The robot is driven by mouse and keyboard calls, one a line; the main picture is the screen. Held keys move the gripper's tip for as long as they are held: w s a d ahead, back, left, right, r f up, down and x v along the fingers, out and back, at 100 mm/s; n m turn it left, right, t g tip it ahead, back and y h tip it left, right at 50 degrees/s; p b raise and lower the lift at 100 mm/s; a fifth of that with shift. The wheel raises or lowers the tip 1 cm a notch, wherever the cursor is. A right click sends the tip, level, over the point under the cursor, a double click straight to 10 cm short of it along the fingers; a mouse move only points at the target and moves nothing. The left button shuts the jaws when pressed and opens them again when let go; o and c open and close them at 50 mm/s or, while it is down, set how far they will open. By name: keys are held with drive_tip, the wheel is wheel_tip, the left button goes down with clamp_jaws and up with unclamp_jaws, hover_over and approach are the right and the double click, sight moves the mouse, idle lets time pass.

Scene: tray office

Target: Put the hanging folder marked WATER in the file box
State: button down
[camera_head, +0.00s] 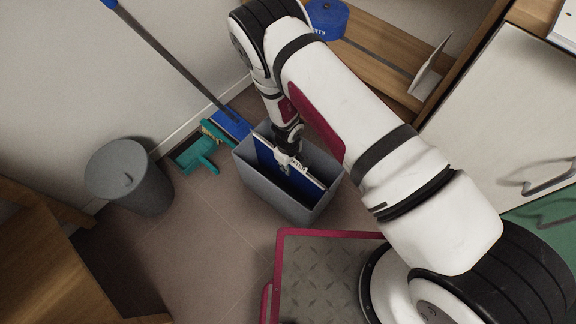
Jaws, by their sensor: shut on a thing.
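The file box (262,192) is a grey open-topped box on the floor in the middle of the view. My gripper (284,164) points down over its opening and is shut on the top edge of a blue hanging folder (266,156). The folder stands inside the box walls, with its pale top edge near the height of the rim. A white tab (300,168) with dark lettering shows beside the fingers; the lettering is too small to read surely. The folder's lower part is hidden, so I cannot tell whether it rests on anything.
A grey bin (130,178) stands to the left. A white cabinet (497,125) is at the right and a wooden shelf (375,65) at the back.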

drive_tip(key=c, duration=1.6)
unclamp_jaws()
drive_tip(key=shift+f, duration=0.1)
drive_tip(key=shift+o, duration=0.2)
wheel_tip(320, 180, up, 12)
drive_tip(key=p, duration=0.4)
drive_tip(key=shift+r, duration=0.2)
